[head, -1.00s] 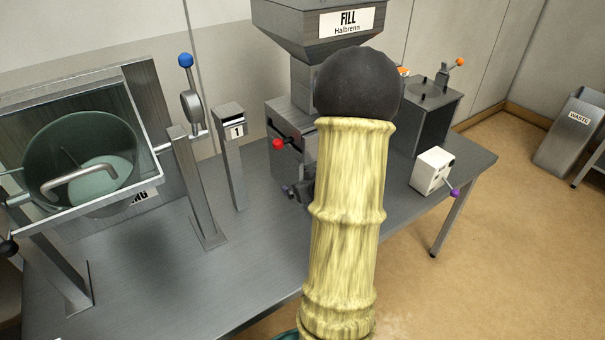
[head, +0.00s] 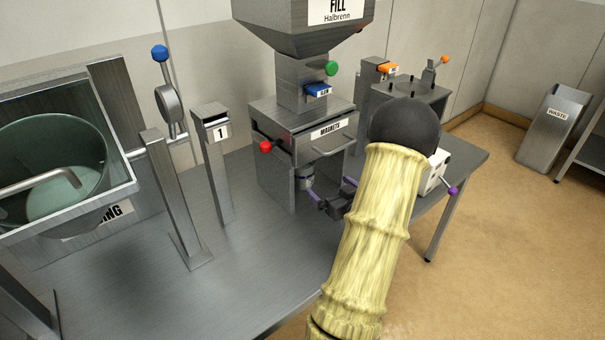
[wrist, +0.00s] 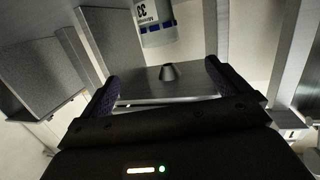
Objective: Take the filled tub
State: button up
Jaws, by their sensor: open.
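My gripper (head: 328,184) is open in front of the lower part of the filling machine (head: 290,140), partly behind my forearm. In the wrist view its two dark purple fingers (wrist: 163,74) are spread with nothing held between them. A small dark cone-shaped part (wrist: 169,72) shows between the fingers.
The machine has a drawer front marked MAGNETS (head: 325,140), a red knob (head: 265,147) and a green knob (head: 331,68). A white box (head: 434,172) is at right. The front table area (head: 240,270) is clear.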

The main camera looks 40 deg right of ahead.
aim_at(309, 170)
jog(key=x, duration=1.1)
jog(key=x, duration=0.5)
jog(key=shift+f, duration=0.25)
jog(key=c, duration=1.3)
jog(key=shift+o, duration=0.2)
jog(key=shift+w+r, duration=0.15)
jog(key=shift+r, duration=0.05)
